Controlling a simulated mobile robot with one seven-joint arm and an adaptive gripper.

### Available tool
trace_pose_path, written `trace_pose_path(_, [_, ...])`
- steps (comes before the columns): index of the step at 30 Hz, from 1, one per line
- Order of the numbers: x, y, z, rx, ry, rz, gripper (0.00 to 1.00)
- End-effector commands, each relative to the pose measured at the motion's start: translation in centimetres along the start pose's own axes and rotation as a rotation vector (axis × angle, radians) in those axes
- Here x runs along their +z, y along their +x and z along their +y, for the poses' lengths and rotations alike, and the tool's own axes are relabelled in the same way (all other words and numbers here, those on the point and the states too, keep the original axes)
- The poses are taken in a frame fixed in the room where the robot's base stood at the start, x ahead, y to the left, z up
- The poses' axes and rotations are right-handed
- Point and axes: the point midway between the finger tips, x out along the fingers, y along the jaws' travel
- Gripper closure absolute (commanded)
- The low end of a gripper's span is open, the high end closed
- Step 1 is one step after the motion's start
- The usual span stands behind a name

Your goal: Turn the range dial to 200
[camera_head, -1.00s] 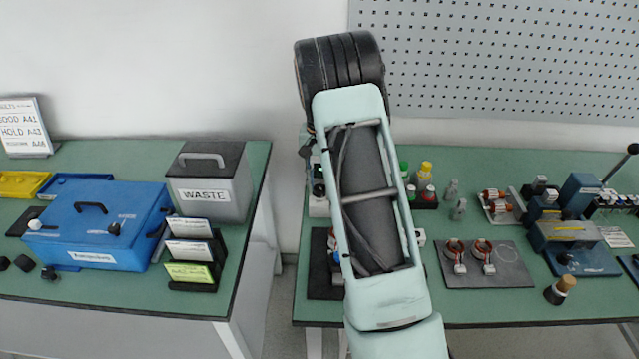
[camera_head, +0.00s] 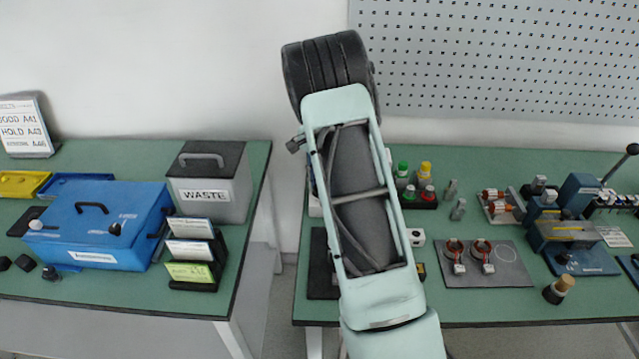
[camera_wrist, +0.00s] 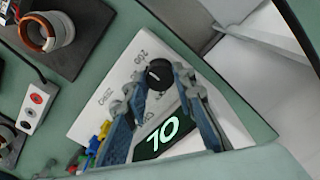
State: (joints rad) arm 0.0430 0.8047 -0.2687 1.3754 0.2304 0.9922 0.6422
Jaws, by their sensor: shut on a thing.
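The range dial (camera_wrist: 159,75) is a round black knob on a white meter (camera_wrist: 105,100) in the wrist view. A label that looks like 200 is printed beside the knob, to its upper left. I cannot clearly tell which mark the knob points to. The meter's dark display (camera_wrist: 160,134) shows glowing characters that look like 70, or OL upside down. My gripper (camera_wrist: 160,77) has its two blue fingers on either side of the knob, shut on it. In the head view my arm hides the gripper and most of the meter.
The bench edge is close on the right.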

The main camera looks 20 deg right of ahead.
Motion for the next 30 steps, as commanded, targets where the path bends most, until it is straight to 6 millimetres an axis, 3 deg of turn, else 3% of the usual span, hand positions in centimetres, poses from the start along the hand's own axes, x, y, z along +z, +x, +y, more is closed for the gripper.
trace_pose_path(8, [-0.1,-0.1,-0.1,-0.002,0.002,0.001,1.0])
trace_pose_path(9, [-0.1,-0.1,-0.1,-0.002,0.002,0.001,0.74])
trace_pose_path(11, [-0.1,-0.1,-0.1,-0.002,0.002,0.001,0.69])
trace_pose_path(22, [-0.1,-0.7,-0.1,-0.002,0.0,0.002,0.69])
trace_pose_path(30, [-0.1,-5.7,-0.1,-0.005,0.001,0.004,0.69])
